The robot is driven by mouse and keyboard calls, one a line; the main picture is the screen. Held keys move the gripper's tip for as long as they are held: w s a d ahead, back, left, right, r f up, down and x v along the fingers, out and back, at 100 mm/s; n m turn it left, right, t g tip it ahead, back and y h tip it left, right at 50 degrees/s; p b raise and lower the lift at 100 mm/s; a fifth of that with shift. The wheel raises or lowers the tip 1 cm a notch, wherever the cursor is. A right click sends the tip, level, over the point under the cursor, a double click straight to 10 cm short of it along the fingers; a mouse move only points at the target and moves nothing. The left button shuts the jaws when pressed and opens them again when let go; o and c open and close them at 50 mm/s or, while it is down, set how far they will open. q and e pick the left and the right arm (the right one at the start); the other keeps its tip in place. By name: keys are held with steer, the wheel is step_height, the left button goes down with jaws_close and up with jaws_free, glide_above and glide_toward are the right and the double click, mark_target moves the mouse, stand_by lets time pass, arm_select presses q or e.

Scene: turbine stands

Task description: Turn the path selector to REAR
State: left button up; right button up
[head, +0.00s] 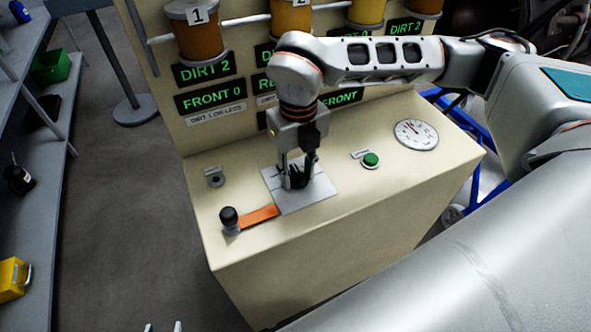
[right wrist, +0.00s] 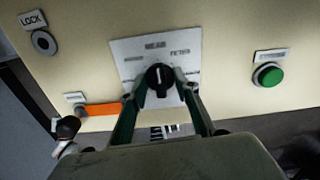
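The path selector is a black knob (right wrist: 158,80) with a white mark on a grey labelled plate (right wrist: 125,47). In the right wrist view the mark points up, toward a blurred label that looks like REAR. The plate also shows in the head view (head: 318,197). My right gripper (head: 298,183) is down at the knob, with one finger on each side of it. In the right wrist view its fingers (right wrist: 159,88) stand apart, with narrow gaps beside the knob. Of my left gripper (head: 163,327) only two separated pale tips show at the bottom edge of the head view.
A black-knobbed lever (head: 229,218) with an orange strip (head: 259,215) is left of the plate. A lock switch (head: 215,179), green button (head: 371,160) and gauge (head: 416,134) share the cream console. Green-lit displays (head: 211,97) and numbered canisters (head: 196,33) are behind. Shelves stand left.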

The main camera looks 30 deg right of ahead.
mark_target(298, 174)
steer(key=shift+o, duration=0.9)
steer(key=shift+r+p, duration=1.55)
steer(key=shift+r, duration=1)
steer(key=shift+s+f, duration=0.1)
